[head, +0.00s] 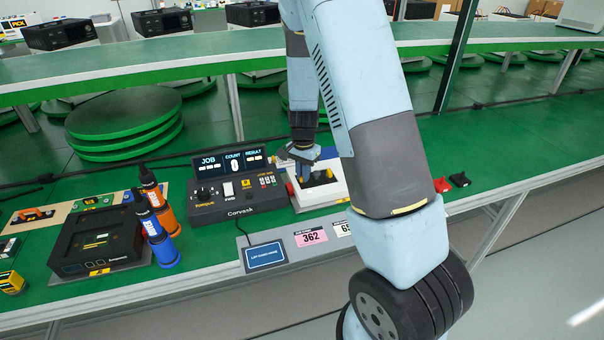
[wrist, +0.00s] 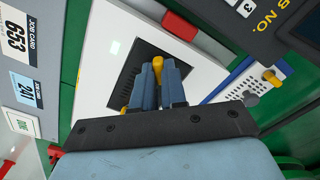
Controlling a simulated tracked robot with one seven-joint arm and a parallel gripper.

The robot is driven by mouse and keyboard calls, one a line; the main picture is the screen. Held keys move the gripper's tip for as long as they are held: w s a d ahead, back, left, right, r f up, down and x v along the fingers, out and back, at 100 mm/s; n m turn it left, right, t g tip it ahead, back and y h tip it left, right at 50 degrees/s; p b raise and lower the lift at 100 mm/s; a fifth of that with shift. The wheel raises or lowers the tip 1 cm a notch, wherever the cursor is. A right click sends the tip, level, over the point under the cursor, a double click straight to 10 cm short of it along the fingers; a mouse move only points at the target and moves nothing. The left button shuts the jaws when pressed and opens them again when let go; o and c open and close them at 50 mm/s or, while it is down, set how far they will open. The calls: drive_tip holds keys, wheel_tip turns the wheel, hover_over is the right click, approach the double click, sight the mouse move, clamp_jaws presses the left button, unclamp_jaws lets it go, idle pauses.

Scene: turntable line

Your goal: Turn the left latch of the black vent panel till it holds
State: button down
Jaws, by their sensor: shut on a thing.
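The black vent panel (wrist: 122,75) sits in a white housing (wrist: 98,80), which also shows in the head view (head: 307,194) beyond my forearm. My gripper (wrist: 158,70) points down at the panel, its blue fingers shut on a yellow latch (wrist: 158,62). Only the top of that latch shows between the fingers, so its angle is hard to read. A second small yellow piece (wrist: 124,109) shows beside the fingers, mostly hidden. In the head view my gripper (head: 318,178) is over the panel, and small yellow parts show around the fingers.
A control console (head: 233,195) with a JOB display stands just left of the housing. Job cards (head: 311,237) lie at the front edge. Red and black clips (head: 441,185) lie right.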

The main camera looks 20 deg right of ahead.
idle(0.3)
drive_tip(key=c, duration=1.2)
unclamp_jaws()
drive_tip(key=shift+o, duration=0.2)
drive_tip(key=shift+r, duration=0.15)
wheel_tip(320, 180, up, 13)
drive_tip(key=shift+r, duration=0.2)
drive_tip(key=shift+o, duration=0.4)
